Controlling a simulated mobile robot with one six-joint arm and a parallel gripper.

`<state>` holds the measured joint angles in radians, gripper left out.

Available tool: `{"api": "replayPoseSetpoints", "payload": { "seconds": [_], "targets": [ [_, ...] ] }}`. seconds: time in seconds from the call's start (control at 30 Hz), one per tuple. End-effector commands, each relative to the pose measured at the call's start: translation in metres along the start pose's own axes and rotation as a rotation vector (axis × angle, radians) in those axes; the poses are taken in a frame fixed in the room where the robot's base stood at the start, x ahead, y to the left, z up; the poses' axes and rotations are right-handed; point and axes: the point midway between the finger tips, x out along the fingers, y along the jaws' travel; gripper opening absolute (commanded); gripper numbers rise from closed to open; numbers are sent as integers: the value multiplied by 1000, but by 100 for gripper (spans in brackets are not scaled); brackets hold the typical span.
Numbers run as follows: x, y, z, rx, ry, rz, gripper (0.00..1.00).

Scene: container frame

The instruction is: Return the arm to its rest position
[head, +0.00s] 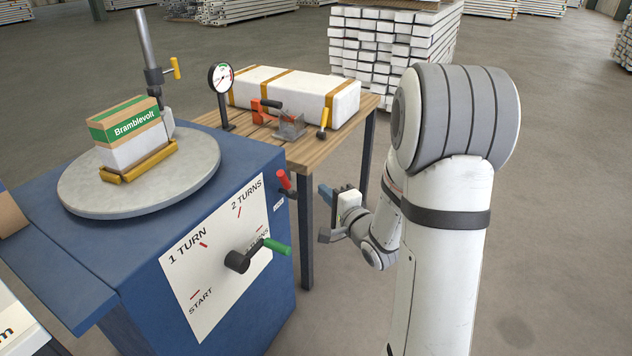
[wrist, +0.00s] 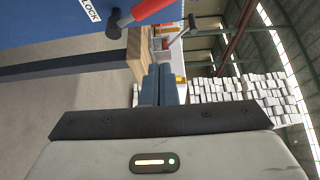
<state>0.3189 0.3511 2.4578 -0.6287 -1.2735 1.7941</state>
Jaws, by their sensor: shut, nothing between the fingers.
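My gripper (head: 327,213) is shut and empty in the head view, held in the air to the right of the blue cabinet (head: 262,310). Its two blue-grey fingers (wrist: 159,85) lie together in the wrist view. The arm is folded, with its elbow high at the right of the head view. The red-handled lever (head: 286,182) on the cabinet's side is a little left of my gripper and apart from it. It also shows in the wrist view (wrist: 148,10), beside a label ending in "LOCK".
A green-handled crank (head: 275,246) sits on the dial panel. A Bramblevolt box (head: 128,130) stands on the round turntable (head: 85,190). Behind is a wooden table (head: 310,150) with a white strapped block (head: 290,92) and a gauge (head: 221,77). Floor at right is clear.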

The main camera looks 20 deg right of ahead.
Motion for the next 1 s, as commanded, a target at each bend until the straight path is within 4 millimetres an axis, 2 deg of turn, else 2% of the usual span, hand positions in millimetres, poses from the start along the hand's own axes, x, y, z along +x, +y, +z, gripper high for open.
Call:
{"api": "replayPoseSetpoints", "payload": {
  "seconds": [0.13, 0.27, 0.47, 0.67, 0.8, 1.0],
  "targets": [
    [0, -28, 0, -110, 34, 67, 0],
    [-6, -68, -1, -317, 89, 220, 0],
    [-38, -127, 2, -636, 105, 527, 0],
    [-91, -186, 23, -874, -19, 827, 0],
    [-138, -226, 49, -997, -200, 1003, 0],
    [-205, -275, 95, -1108, -536, 1149, 0]
  ]
}}
